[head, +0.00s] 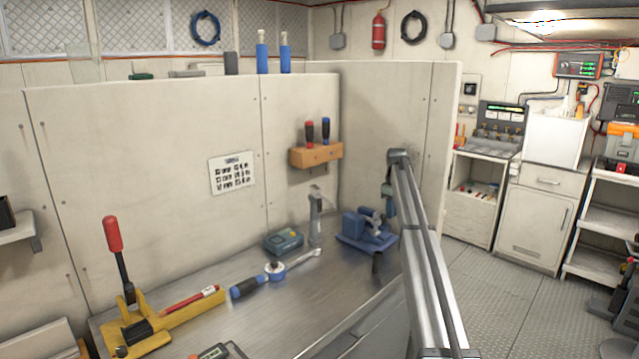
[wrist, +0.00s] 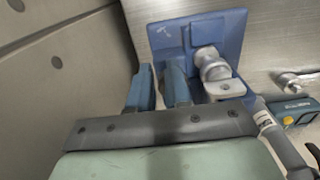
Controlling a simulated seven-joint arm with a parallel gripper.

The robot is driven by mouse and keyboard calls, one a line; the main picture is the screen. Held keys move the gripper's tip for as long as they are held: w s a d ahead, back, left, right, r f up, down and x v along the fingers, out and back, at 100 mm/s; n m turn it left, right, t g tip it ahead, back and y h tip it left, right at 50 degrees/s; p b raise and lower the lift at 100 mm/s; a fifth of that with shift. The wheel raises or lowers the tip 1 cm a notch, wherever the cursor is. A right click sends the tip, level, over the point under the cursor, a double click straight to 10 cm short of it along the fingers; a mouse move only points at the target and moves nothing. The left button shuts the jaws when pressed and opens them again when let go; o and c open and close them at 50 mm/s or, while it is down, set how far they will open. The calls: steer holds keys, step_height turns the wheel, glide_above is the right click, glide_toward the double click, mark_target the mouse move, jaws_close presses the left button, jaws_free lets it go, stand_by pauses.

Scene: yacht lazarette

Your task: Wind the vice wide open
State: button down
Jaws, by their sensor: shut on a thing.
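The blue vice (head: 357,228) stands at the right end of the steel bench, near its edge. In the wrist view its blue base (wrist: 170,42) and silver screw (wrist: 212,66) show, with a pale holed plate (wrist: 224,88) at the near end of the screw. My gripper (head: 388,200) is at the vice's right side. In the wrist view its two teal fingers (wrist: 158,85) stand close together, left of the screw. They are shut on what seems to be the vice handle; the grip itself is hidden. How far the vice jaws stand apart cannot be told.
A silver upright tool (head: 315,218), a teal box (head: 283,243) and a blue-handled wrench (head: 275,270) lie left of the vice. A yellow lever tool (head: 145,335) is at front left. A partition wall (head: 380,130) rises behind; open floor lies right.

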steer(key=shift+w+d+f, duration=0.2)
steer(key=shift+d+f, duration=0.05)
steer(key=shift+f, duration=0.35)
steer(key=shift+s+d, duration=0.1)
steer(key=shift+d, duration=0.1)
steer(key=shift+d+r, duration=0.1)
steer(key=shift+r, duration=0.1)
step_height(320, 180, up, 6)
steer(key=shift+f, duration=0.1)
steer(key=shift+a, duration=0.2)
